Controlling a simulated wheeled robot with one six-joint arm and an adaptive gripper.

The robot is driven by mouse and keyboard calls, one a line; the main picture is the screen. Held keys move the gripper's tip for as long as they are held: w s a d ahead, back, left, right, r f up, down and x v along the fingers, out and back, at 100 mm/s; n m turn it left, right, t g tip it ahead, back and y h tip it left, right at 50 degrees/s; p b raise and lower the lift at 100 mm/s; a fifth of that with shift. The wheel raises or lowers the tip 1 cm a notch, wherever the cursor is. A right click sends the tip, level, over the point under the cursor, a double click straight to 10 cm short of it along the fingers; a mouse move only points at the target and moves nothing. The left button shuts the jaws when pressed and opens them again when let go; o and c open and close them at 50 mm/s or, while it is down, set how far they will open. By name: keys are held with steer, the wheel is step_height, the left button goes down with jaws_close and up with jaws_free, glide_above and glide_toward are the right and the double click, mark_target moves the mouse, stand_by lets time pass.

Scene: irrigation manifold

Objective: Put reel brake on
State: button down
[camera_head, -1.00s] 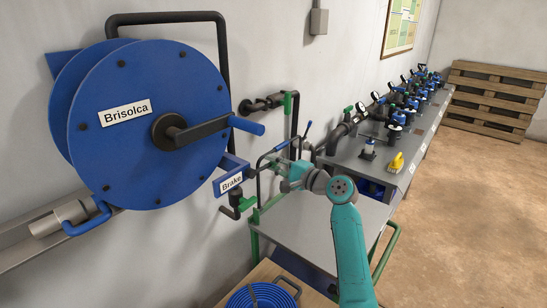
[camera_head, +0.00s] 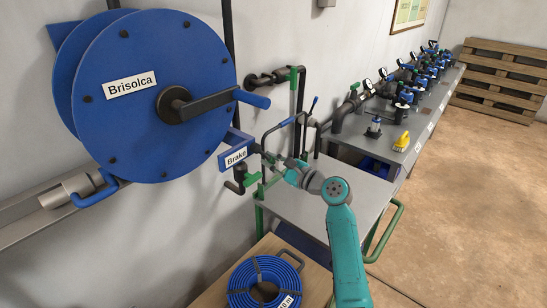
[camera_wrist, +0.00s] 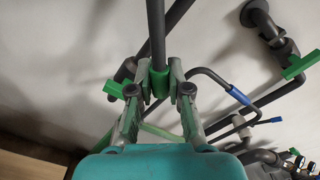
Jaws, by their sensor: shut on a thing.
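The blue hose reel (camera_head: 150,125), labelled Brisolca, hangs on the wall at the left in the head view. A blue bracket with a Brake label (camera_head: 236,158) sits at its lower right. My gripper (camera_head: 271,160) is just right of this label. In the wrist view, my gripper (camera_wrist: 160,88) is shut around the green end piece of a dark rod (camera_wrist: 157,38), seemingly the brake lever. The rod runs up out of that picture. The fingers partly hide the green piece. How far the brake is engaged cannot be told.
A green-handled valve (camera_head: 250,180) is close below my gripper. Pipes and a blue-tipped lever (camera_head: 313,105) rise behind it. A grey-topped cart (camera_head: 325,205) stands below. A coiled blue hose (camera_head: 265,282) lies in front. Open floor lies at the right.

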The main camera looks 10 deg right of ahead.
steer(key=shift+s+a+f+m, duration=0.15)
steer(key=shift+a+f+m, duration=0.15)
steer(key=shift+f, duration=0.2)
steer(key=c, duration=1.1)
jaws_free()
steer(key=shift+r, duration=0.15)
steer(key=shift+d+r, duration=0.1)
steer(key=shift+s+d, duration=0.2)
steer(key=shift+s, duration=0.05)
steer(key=v, duration=1.1)
steer(key=shift+s, duration=0.2)
steer(key=shift+d, duration=0.1)
